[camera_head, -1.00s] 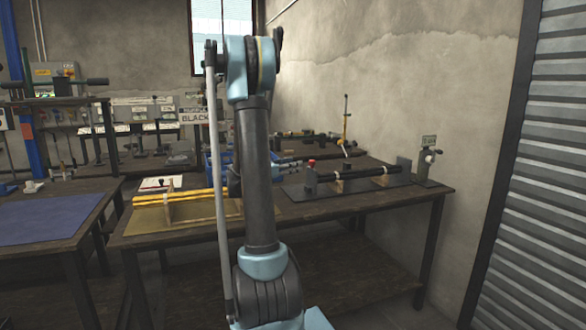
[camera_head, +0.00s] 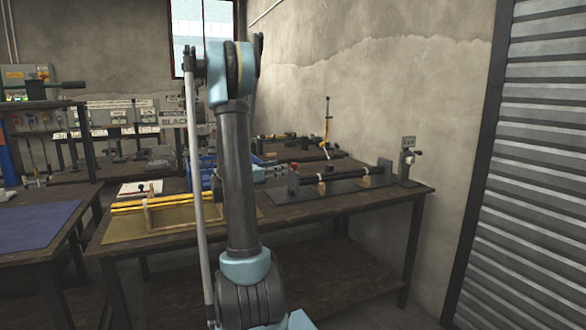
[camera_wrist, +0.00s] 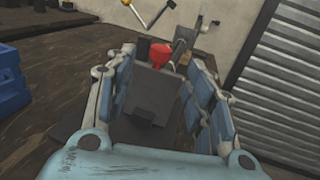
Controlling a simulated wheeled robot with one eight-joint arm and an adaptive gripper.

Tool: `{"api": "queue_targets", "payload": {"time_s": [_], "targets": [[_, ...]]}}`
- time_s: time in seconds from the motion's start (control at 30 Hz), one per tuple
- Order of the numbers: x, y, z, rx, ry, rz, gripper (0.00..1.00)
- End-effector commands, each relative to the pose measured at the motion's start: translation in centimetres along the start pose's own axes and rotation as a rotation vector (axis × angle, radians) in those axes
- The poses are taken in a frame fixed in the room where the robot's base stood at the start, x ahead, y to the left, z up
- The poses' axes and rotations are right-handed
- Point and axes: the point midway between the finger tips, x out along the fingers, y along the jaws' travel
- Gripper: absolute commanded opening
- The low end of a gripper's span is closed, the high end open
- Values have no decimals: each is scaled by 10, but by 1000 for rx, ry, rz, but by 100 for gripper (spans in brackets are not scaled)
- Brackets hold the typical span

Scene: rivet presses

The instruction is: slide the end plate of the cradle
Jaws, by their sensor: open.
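The cradle stands at the right of the dark wooden table; in the head view its flat dark base (camera_head: 345,191) carries a long black bar (camera_head: 335,178) between two upright end plates. The near end plate (camera_head: 293,182) has a red knob on top. The far end plate (camera_head: 384,169) is plain. In the wrist view a dark grey end plate (camera_wrist: 150,95) with a red knob (camera_wrist: 160,54) behind its top edge shows between the fingers of my gripper (camera_wrist: 161,62). My gripper is open; I cannot tell whether either finger touches the plate.
A blue crate (camera_head: 205,165) also shows at left in the wrist view (camera_wrist: 12,85). Yellow rods (camera_head: 150,204) lie on a wooden stand at the table's left. A small grey press (camera_head: 405,162) stands right of the cradle, near the wall. A corrugated shutter (camera_head: 535,170) is at right.

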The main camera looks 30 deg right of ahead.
Motion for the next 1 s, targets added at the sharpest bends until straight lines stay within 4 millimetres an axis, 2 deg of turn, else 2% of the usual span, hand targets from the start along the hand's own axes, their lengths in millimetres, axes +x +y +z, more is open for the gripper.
{"api": "queue_targets", "payload": {"time_s": [0.3, 0.5, 0.7, 1.0], "targets": [[55, -1, 0, 0, 0, -3, 49], [82, 0, 0, 0, -1, -2, 49], [95, 0, 0, 0, -1, -1, 49], [96, 0, 0, 0, -1, 0, 49]]}}
